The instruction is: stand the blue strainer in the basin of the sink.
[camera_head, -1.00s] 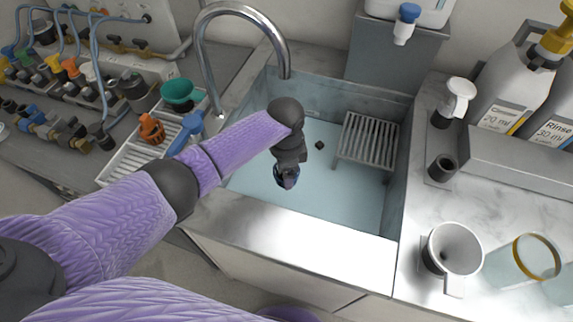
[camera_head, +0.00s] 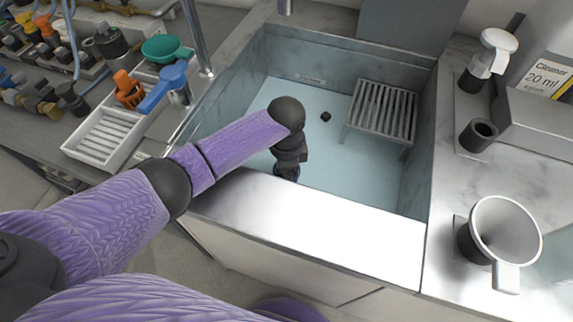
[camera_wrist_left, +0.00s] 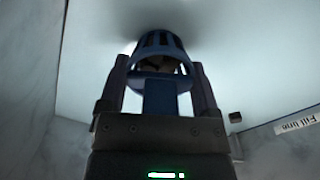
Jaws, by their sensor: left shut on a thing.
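The blue strainer (camera_wrist_left: 160,45), a slotted round basket with a flat handle, shows in the left wrist view. My left gripper (camera_wrist_left: 158,90) is shut on its handle. In the head view the left gripper (camera_head: 287,172) points down inside the sink basin (camera_head: 330,187), near its front wall. Only a sliver of blue shows there; the gripper and wrist hide the rest. The basket is close to the pale basin floor, with a dark shadow beside it; I cannot tell whether it touches. My right gripper is not in view.
A white ribbed tray (camera_head: 103,138) with blue, orange and green items lies left. A grey funnel (camera_head: 505,230) stands on the right counter. The basin floor around the gripper looks clear.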

